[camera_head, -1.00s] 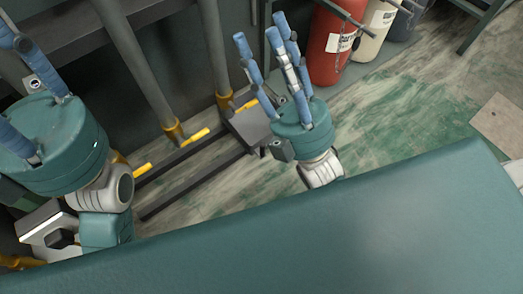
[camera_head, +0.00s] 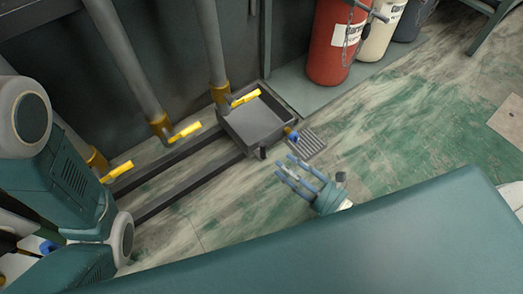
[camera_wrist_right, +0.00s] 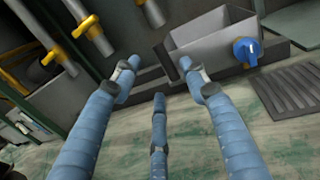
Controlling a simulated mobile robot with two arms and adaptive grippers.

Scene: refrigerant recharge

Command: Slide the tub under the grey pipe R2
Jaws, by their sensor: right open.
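The tub (camera_head: 266,141), a grey open box, sits at the right end of two dark floor rails (camera_head: 180,191). Its inside looks empty. Three grey pipes end above the rails in yellow fittings; the rightmost pipe (camera_head: 209,45) comes down at the tub's left side. I cannot read which pipe is R2. My right gripper (camera_head: 287,166) is open and empty, low over the floor, just in front of and right of the tub. In the right wrist view, the tub's front (camera_wrist_right: 213,50) is beyond the spread fingers (camera_wrist_right: 160,85). My left gripper is not in view.
A blue-handled tap (camera_wrist_right: 246,51) is at the tub's right end, beside a floor grate (camera_head: 306,143). A red cylinder (camera_head: 330,45) and a cream one (camera_head: 380,32) stand behind right. Yellow levers (camera_head: 184,132) jut out at the pipe ends.

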